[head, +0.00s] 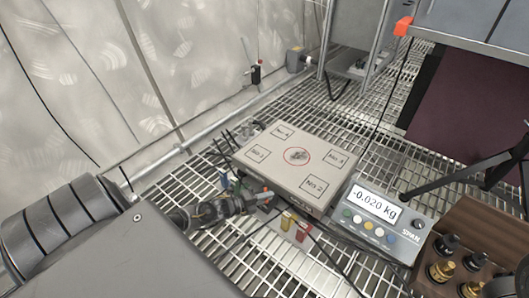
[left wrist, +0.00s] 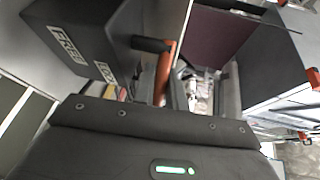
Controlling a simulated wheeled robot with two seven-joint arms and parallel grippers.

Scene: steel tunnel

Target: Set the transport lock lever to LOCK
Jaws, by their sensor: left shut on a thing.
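The transport lock lever (left wrist: 164,75) shows in the left wrist view as an orange-red bar with a black end, beside a dark housing (left wrist: 92,30) printed FREE and LOCK. My left gripper (left wrist: 168,92) is shut on the lever. In the head view my left gripper (head: 258,199) is low at the near left side of the weighing platform (head: 322,162); the lever is too small and hidden there to make out. I cannot tell which label the lever lines up with. My right gripper does not show.
The scale display (head: 374,207) reads -0.020 kg, right of the platform. A wooden weight box (head: 423,262) stands at the lower right. A yellow tag (head: 286,220) and a red tag (head: 302,231) are near my gripper.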

